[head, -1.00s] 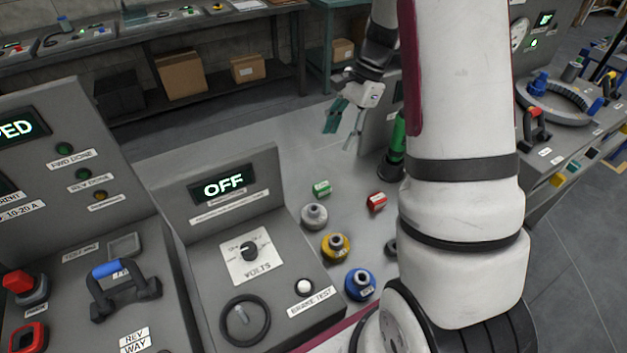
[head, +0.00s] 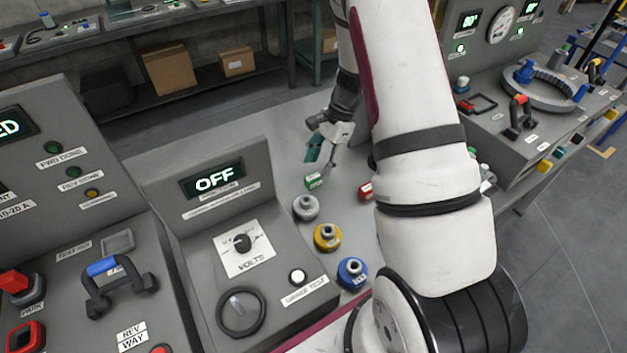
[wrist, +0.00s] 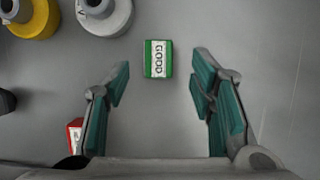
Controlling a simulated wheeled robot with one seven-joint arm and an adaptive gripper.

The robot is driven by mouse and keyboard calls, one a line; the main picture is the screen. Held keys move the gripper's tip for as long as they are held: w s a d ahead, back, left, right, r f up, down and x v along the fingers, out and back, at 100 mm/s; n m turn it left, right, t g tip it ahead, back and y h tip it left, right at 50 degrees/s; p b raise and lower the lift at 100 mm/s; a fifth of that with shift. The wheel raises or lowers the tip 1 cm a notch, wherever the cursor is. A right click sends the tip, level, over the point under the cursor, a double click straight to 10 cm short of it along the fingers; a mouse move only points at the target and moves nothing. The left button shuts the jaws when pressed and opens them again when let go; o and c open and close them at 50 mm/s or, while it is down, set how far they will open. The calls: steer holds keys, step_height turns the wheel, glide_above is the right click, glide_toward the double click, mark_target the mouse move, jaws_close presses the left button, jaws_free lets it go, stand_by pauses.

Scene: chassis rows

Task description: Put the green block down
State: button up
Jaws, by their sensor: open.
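In the wrist view the green block (wrist: 158,59) lies just beyond and between the fingertips, touching neither finger. My gripper (head: 318,160) is open and empty, close to the block in the head view. The teal finger pads show wide apart in the wrist view (wrist: 160,85).
A red block (head: 366,190) stands to the right, partly behind my arm. Grey (head: 306,207), yellow (head: 327,237) and blue (head: 352,272) round pieces line the bench beside the "OFF" console (head: 222,190). Bench top right of the green block is bare in the wrist view.

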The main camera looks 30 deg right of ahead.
mark_target(313, 177)
steer(key=shift+x, duration=1.85)
jaws_close()
steer(key=shift+r, duration=0.1)
